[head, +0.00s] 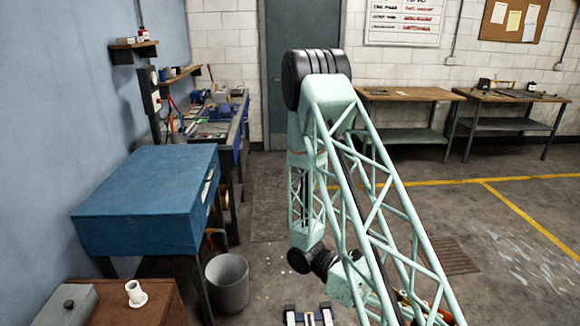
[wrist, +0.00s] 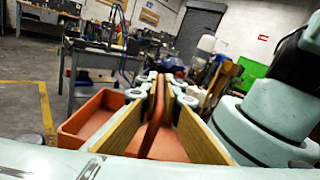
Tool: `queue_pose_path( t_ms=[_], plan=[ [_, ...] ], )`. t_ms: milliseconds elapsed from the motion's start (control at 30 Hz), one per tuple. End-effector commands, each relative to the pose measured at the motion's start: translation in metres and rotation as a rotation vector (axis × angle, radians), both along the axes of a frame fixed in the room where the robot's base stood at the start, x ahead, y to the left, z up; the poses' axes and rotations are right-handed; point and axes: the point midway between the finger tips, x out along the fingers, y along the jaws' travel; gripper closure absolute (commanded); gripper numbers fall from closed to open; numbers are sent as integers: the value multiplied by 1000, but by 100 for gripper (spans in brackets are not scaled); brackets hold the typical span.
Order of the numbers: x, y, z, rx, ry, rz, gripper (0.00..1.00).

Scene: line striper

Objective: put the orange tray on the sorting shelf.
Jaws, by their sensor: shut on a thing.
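The orange tray (wrist: 92,116) shows in the wrist view, an open box with low walls, left of and below my fingers. My gripper (wrist: 158,88) has two wood-coloured finger pads on either side of an upright orange part of the tray and is shut on it. The rest of the tray is partly hidden by the fingers and gripper body. In the head view my lattice arm link mostly hides the gripper; small orange patches show behind it at the lower right. I cannot tell which thing is the sorting shelf.
In the head view a blue cabinet (head: 150,190), a grey bin (head: 228,283) and a brown cabinet (head: 150,305) stand at left. Two workbenches (head: 410,93) stand at the back wall. Open floor lies at right. A metal stand (wrist: 88,82) shows beyond the tray in the wrist view.

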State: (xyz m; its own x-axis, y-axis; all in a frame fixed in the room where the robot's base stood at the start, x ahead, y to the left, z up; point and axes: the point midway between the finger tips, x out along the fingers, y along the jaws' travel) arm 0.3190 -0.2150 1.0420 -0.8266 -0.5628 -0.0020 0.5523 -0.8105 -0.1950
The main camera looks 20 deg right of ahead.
Motion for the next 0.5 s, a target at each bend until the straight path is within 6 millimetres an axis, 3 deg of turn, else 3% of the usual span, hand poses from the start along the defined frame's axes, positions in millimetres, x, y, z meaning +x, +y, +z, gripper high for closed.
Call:
queue_pose_path(
  t_ms=[200,500],
  plan=[
    [-47,30,22,0,0,-252,100],
    [-84,85,47,0,0,-593,100]
  ],
)
